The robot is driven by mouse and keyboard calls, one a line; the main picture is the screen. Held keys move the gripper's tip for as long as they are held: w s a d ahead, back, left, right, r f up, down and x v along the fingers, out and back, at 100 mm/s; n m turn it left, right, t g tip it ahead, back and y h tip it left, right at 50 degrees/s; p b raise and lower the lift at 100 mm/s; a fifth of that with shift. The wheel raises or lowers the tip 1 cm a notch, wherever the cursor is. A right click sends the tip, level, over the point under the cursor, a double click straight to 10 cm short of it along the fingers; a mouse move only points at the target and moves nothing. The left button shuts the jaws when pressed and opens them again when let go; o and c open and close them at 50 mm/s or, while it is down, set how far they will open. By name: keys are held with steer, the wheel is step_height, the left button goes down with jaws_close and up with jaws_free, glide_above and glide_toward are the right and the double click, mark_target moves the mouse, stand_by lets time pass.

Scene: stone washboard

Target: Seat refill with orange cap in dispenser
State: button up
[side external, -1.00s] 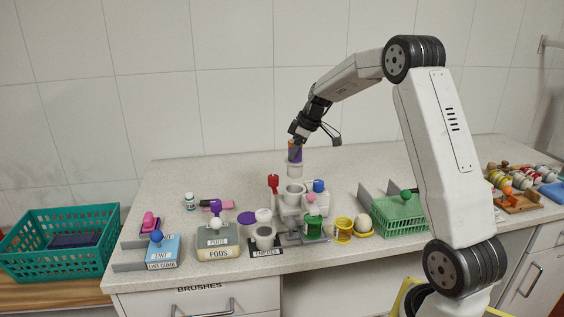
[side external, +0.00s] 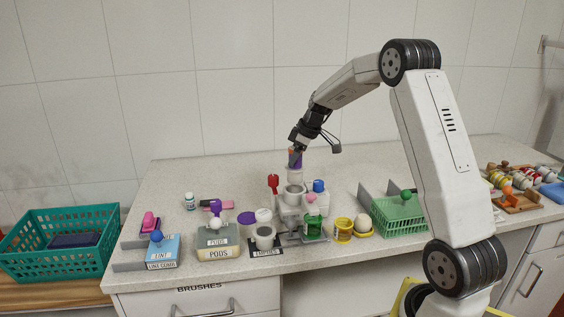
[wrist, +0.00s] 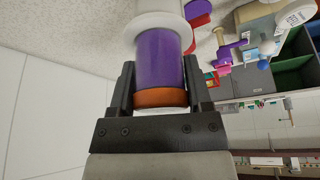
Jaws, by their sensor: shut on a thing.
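The refill is a purple cylinder (wrist: 160,62) with an orange cap (wrist: 160,98) at the end nearest my palm and a white flange at the far end. My gripper (wrist: 160,80) is shut on it near the cap, with one finger on each side. In the side view my gripper (side external: 296,153) holds the refill (side external: 295,163) roughly upright, white end down. It is just above the pale round socket (side external: 294,188) of what looks like the dispenser. Whether the white end touches the socket rim, I cannot tell.
The counter behind is clear.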

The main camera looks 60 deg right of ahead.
mark_target(295, 174)
steer(key=shift+f, duration=3)
steer(key=shift+f, duration=0.1)
steer(key=o, duration=1.3)
steer(key=shift+c, duration=0.2)
steer(key=shift+v, duration=3.9)
steer(key=shift+a, duration=0.1)
